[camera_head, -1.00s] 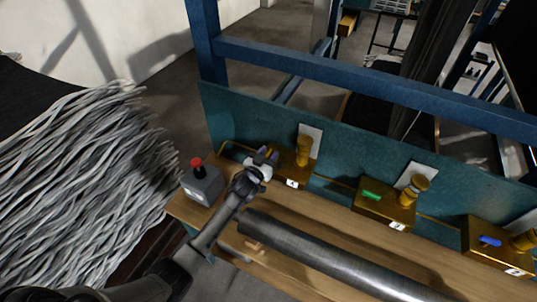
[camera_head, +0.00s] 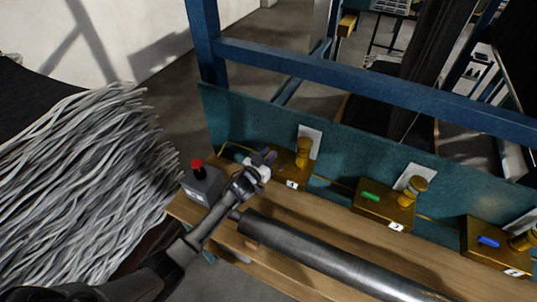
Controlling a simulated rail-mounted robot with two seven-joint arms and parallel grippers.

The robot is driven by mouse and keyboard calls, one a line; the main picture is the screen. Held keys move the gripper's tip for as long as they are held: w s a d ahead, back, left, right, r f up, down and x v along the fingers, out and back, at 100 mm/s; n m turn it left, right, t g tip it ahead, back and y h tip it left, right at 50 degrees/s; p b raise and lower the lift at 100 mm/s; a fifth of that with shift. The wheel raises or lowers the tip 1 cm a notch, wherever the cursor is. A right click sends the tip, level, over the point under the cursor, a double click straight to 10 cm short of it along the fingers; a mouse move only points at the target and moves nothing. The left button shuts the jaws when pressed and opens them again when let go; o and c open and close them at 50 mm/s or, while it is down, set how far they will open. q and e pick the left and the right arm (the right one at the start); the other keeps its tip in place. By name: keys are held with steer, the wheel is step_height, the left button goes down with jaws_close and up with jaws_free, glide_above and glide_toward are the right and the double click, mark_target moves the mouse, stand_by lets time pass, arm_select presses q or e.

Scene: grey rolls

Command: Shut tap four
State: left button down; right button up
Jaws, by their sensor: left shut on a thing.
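My left gripper (camera_head: 262,162) reaches in from the lower left to the leftmost brass tap block (camera_head: 289,168), which carries a white label, "4" as far as I can read it. The gripper is shut on this tap's handle, which it mostly hides. A brass knob stands on the block's far side (camera_head: 304,147). The middle brass tap (camera_head: 385,202) has a green handle (camera_head: 371,196). The right brass tap (camera_head: 495,246) has a blue handle (camera_head: 489,241). My right gripper is not in view.
A grey box with a red button (camera_head: 201,180) stands just left of my gripper. A dark metal roller (camera_head: 325,258) lies along the bench (camera_head: 330,217) in front. Blue frame bars (camera_head: 370,83) rise behind the teal panel (camera_head: 240,118). Grey strands (camera_head: 75,185) heap at left.

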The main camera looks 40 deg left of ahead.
arm_select(q)
steer(key=shift+a+r+m+h+p, duration=0.15)
steer(key=shift+m+h+p, duration=0.3)
steer(key=shift+m+h, duration=0.85)
steer(key=shift+h, duration=0.7)
steer(key=shift+f+m+g+h, duration=0.2)
steer(key=shift+m+g+h, duration=0.1)
steer(key=shift+m+h, duration=0.75)
steer(key=m+g+h+b, duration=0.1)
steer(key=h, duration=0.2)
steer(key=shift+f+m+b, duration=0.1)
steer(key=shift+m+b, duration=0.15)
steer(key=shift+b, duration=0.1)
steer(key=m+g+h+b, duration=0.8)
steer(key=g+h+b, duration=0.1)
steer(key=b, duration=0.4)
steer(key=shift+f+m+g+h, duration=0.15)
steer(key=shift+m+g+h, duration=0.1)
steer(key=shift+m+g, duration=0.2)
steer(key=shift+r+m+g+h+b, duration=0.3)
steer(key=shift+m+g+b, duration=0.25)
steer(key=shift+g+b, duration=0.5)
steer(key=c, duration=1.2)
jaws_free()
steer(key=shift+d, duration=0.2)
steer(key=shift+o, duration=0.3)
